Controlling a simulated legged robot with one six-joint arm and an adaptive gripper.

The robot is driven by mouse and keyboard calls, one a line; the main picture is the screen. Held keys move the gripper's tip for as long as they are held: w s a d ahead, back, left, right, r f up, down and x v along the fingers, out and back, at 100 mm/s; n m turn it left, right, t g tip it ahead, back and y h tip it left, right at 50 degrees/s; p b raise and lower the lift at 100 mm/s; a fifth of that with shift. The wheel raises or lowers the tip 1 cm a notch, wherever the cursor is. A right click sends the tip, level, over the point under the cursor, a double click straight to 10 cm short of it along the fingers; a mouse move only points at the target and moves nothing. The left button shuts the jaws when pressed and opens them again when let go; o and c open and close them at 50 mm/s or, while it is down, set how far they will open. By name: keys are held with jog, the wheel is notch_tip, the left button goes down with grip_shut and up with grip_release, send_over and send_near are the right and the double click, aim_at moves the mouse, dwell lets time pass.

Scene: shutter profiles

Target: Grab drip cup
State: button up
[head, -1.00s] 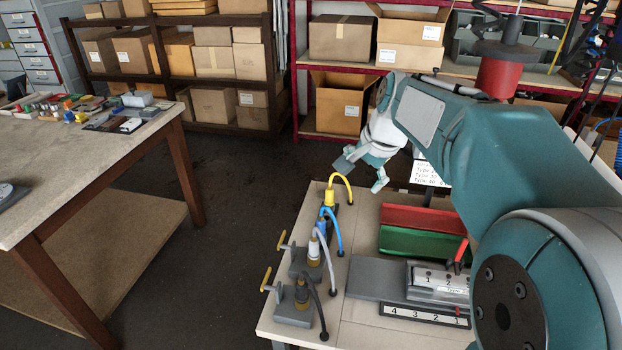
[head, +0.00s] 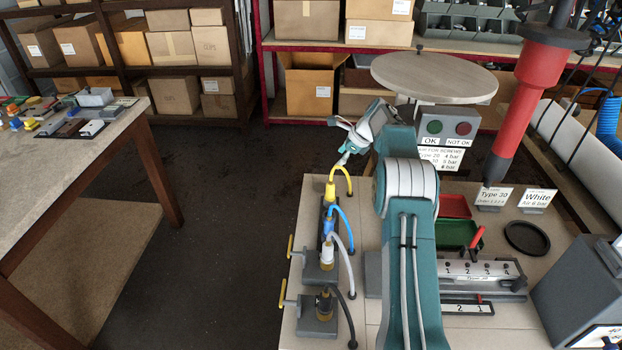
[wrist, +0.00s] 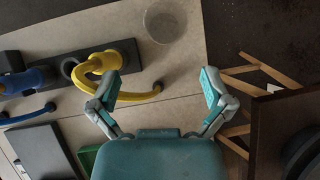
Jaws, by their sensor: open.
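A clear round cup (wrist: 166,20), which looks like the drip cup, stands on the pale bench top at the top of the wrist view. I cannot make it out in the head view. My gripper (wrist: 160,85) is open with nothing between its fingers. The cup lies beyond the fingertips, apart from them in the picture. In the head view my gripper (head: 342,142) is at the far end of the bench, above and behind the yellow connector.
A yellow hose (wrist: 142,97) curves close to my left finger in the wrist view; I cannot tell the gap. Blue (head: 346,230) and white (head: 347,258) hoses line the bench's left side. A red tool (head: 517,110) hangs at right. Dark floor (head: 240,200) lies open between the tables.

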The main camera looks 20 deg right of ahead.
aim_at(320, 180)
jog(key=shift+m, duration=0.4)
jog(key=x, duration=0.2)
jog(key=d+x, duration=0.1)
jog(key=x, duration=0.3)
jog(key=shift+w+d+f, duration=0.1)
jog(key=shift+w+f, duration=0.2)
jog(key=shift+f, duration=0.25)
jog(key=x, duration=0.6)
jog(key=shift+a+r, duration=0.25)
jog(key=shift+a, duration=0.1)
jog(key=shift+d, duration=0.15)
jog(key=c, duration=1)
